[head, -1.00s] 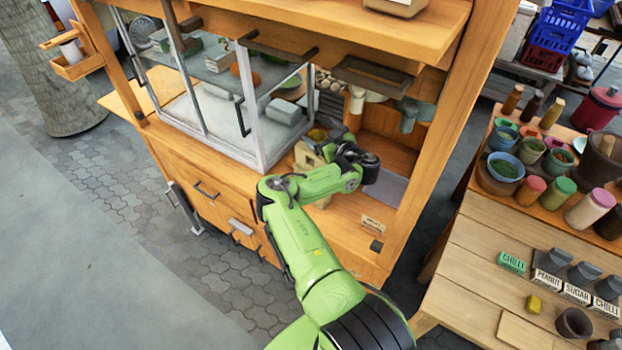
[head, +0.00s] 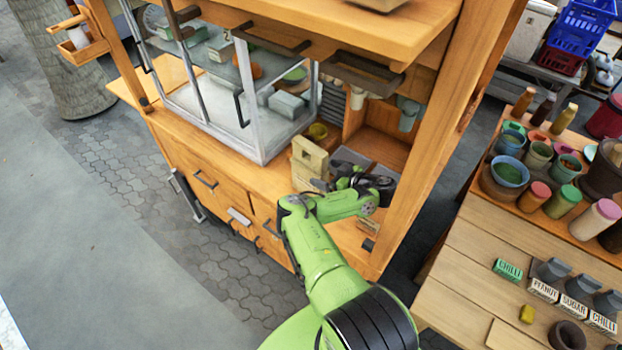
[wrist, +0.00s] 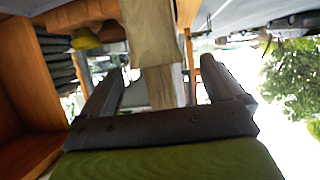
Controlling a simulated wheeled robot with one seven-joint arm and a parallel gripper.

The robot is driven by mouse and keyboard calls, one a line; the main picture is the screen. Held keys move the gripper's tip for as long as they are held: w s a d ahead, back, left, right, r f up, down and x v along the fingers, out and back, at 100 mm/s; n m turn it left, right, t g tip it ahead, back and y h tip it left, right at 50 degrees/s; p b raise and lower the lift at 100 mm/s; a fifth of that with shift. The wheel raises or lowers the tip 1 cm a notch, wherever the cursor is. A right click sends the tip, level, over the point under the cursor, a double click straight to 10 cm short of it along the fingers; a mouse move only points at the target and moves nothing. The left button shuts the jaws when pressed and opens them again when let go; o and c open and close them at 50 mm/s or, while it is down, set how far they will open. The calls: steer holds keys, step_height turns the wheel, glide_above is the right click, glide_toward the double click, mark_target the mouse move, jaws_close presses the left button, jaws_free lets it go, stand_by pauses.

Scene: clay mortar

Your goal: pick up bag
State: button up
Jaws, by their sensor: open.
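A beige, upright, bag-like object (head: 309,158) stands on the wooden counter beside the glass case's front corner. Its lower part is partly behind my gripper. My gripper (head: 330,184) is at the counter's right part, just right of and in front of it, with its fingers toward it. In the wrist view a tan bag-like shape (wrist: 150,38) with a paler block-like part shows between the two dark fingers of my open gripper (wrist: 163,68). I see no clear contact; the fingers appear beside it, not shut on it.
The glass case (head: 250,110) stands close on the left. A wooden post (head: 440,150) rises on the right, and a shelf (head: 400,40) overhangs the counter. A small yellow bowl (head: 318,131) is behind the bag. A side table (head: 470,260) holds jars and boxes.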

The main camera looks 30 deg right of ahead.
mark_target(320, 171)
steer(key=x, duration=0.6)
steer(key=shift+f, duration=0.1)
steer(key=shift+s+d, duration=0.1)
steer(key=shift+d, duration=0.05)
steer(key=shift+c, duration=1.3)
steer(key=c, duration=1.4)
